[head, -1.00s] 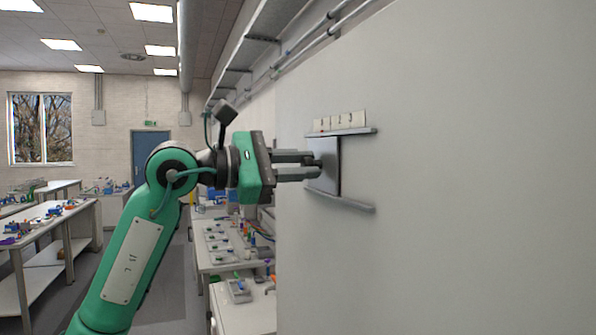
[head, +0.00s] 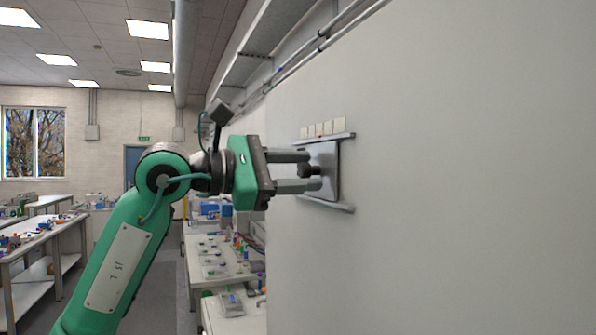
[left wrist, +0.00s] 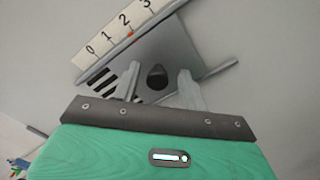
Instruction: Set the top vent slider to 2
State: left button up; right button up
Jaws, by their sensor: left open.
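The vent slider is a grey plate (head: 327,160) between two rails on the wall, with a dark knob (head: 310,171). In the left wrist view, the plate (left wrist: 183,50) and its black knob (left wrist: 157,77) show below a white strip (left wrist: 107,37) numbered 0 to 3. A red mark (left wrist: 130,37) on the plate's upper edge sits by the 2 label; exact alignment is hard to tell. Dark vent slots (left wrist: 104,84) show left of the plate. My left gripper (head: 312,170) is open, its fingers on either side of the knob with gaps, apparently not touching it. My right gripper is not in view.
The upper rail (head: 335,138) and lower rail (head: 335,206) stick out from the wall close to my fingers. Bare wall (head: 470,180) lies to the right. Lab benches (head: 225,262) with small items stand behind my arm.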

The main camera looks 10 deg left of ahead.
pick_arm(q)
jog(key=shift+s+a+f, duration=0.1)
jog(key=shift+a, duration=0.2)
jog(key=b+v, duration=0.5)
jog(key=v, duration=0.8)
jog(key=shift+s, duration=0.2)
